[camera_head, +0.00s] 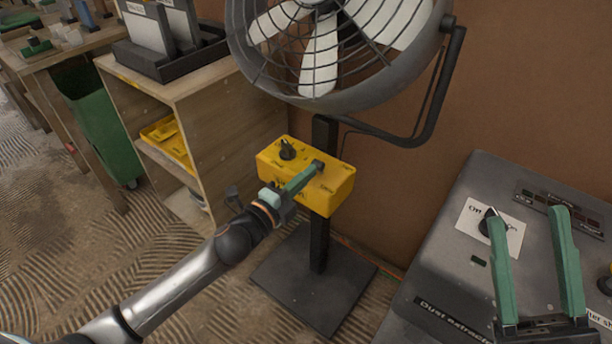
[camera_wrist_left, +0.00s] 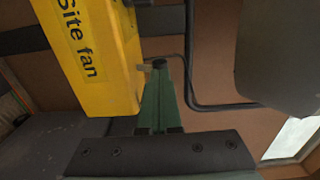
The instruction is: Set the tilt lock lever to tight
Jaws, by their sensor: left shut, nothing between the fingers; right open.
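The yellow control box (camera_head: 335,190), labelled "Site fan" in the left wrist view (camera_wrist_left: 85,45), is fixed to the fan's dark post. A small dark piece (camera_head: 319,165), seemingly the tilt lock lever, shows at my left fingertips; in the left wrist view a dark cap (camera_wrist_left: 159,63) shows there beside the box. Its setting cannot be read. My left gripper (camera_head: 311,172) is shut and empty, its tips at that piece; whether they touch it is unclear. My right gripper (camera_head: 524,212) is open and empty above the grey dust extractor.
A black knob (camera_head: 287,149) stands on the box top, left of my left gripper. The caged fan (camera_head: 335,100) is above. The grey dust extractor (camera_head: 445,265) is at the right, with its own knob and labels. A wooden shelf (camera_head: 215,110) stands at the left.

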